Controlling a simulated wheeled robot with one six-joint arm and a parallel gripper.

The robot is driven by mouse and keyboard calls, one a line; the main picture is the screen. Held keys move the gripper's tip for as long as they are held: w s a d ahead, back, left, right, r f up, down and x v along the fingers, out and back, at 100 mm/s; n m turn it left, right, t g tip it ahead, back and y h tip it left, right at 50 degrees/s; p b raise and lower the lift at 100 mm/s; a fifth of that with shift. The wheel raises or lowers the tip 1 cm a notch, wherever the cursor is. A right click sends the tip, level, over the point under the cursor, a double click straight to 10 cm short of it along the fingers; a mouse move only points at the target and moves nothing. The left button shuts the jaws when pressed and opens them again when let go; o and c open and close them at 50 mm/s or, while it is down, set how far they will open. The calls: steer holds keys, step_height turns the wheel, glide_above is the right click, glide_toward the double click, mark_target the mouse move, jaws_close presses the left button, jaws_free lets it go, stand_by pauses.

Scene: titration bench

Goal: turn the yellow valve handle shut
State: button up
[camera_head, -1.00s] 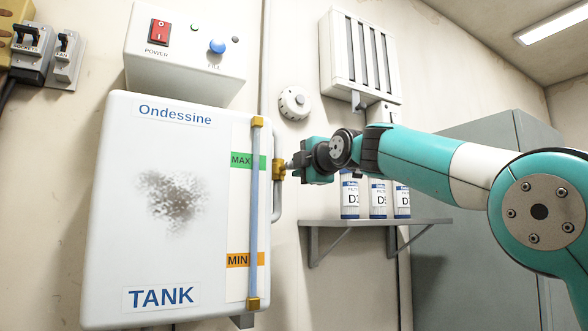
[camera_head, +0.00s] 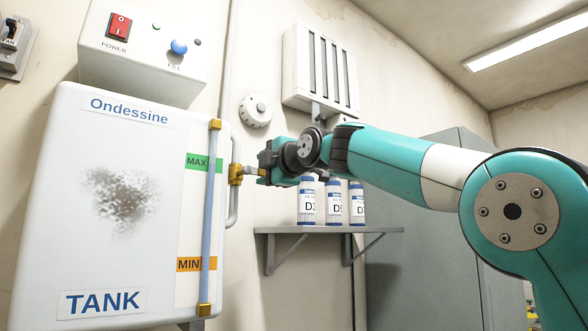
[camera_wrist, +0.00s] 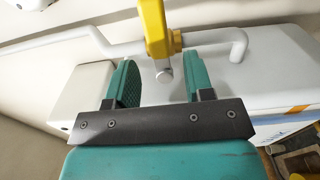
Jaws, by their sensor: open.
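The yellow valve handle (camera_wrist: 154,25) shows in the wrist view, with a yellow collar on the grey pipe and a grey round stub below it. In the head view the yellow valve (camera_head: 236,174) is on the pipe at the tank's right side, partly hidden by my gripper. My gripper (camera_wrist: 160,78) is open, with one green finger on each side of the grey stub. Nothing is clearly clamped; contact with the handle cannot be told. In the head view my gripper (camera_head: 257,173) is just right of the valve.
The white tank (camera_head: 130,245) with its blue level tube (camera_head: 209,220) is at left, below the switch box (camera_head: 145,50). A shelf (camera_head: 330,230) with several labelled bottles is below my arm. A round wall dial (camera_head: 255,111) and slotted panel (camera_head: 320,73) are above.

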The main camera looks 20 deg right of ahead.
steer(key=b+v, duration=0.5)
steer(key=v, duration=0.9)
steer(key=shift+b, duration=0.4)
steer(key=s+a+f+m+g, duration=0.2)
steer(key=f+m+g, duration=0.1)
steer(key=f, duration=0.7)
steer(key=s+a+f+m+g, duration=0.2)
steer(key=f+g, duration=0.1)
steer(key=f, duration=0.7)
steer(key=s+a+f+m+g, duration=0.2)
steer(key=f+m+g, duration=0.1)
steer(key=f, duration=0.7)
steer(key=s+f+m+g+h, duration=0.1)
steer(key=s+f+m+g, duration=0.5)
steer(key=s+f, duration=1.4)
steer(key=shift+d+f+m+g, duration=0.25)
steer(key=shift+f+g, duration=0.25)
steer(key=shift+g, duration=0.6)
steer(key=shift+s, duration=0.15)
